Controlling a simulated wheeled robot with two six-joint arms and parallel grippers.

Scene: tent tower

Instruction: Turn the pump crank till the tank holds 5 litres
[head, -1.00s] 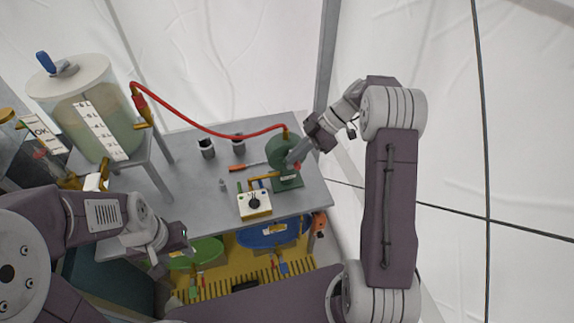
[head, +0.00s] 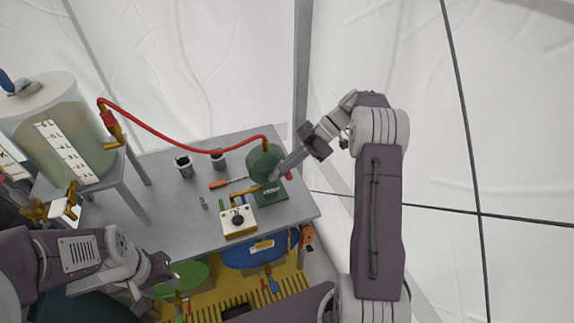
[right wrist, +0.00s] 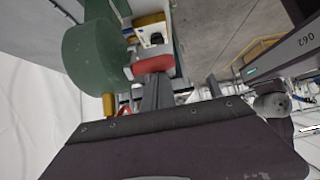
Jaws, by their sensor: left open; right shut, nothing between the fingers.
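The green pump (head: 262,160) stands on the grey table, and it fills the upper left of the right wrist view (right wrist: 90,60). Its red crank handle (right wrist: 153,66) lies just beyond my right gripper (right wrist: 155,92), which is shut with nothing between its fingers. In the head view this gripper (head: 281,172) is at the pump's right side; whether it touches the crank is unclear. The clear tank (head: 95,130) at left holds cloudy greenish liquid; its litre scale (head: 66,152) is too small to read the level exactly. My left gripper (head: 165,266) is open near the table's front edge, away from the pump.
A red hose (head: 180,142) runs from the tank's tap to the pump. A white box with a black knob (head: 238,220) stands before the pump. Two dark cups (head: 184,167) and an orange-handled tool (head: 219,184) lie behind. A yellow crate with green and blue lids is below.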

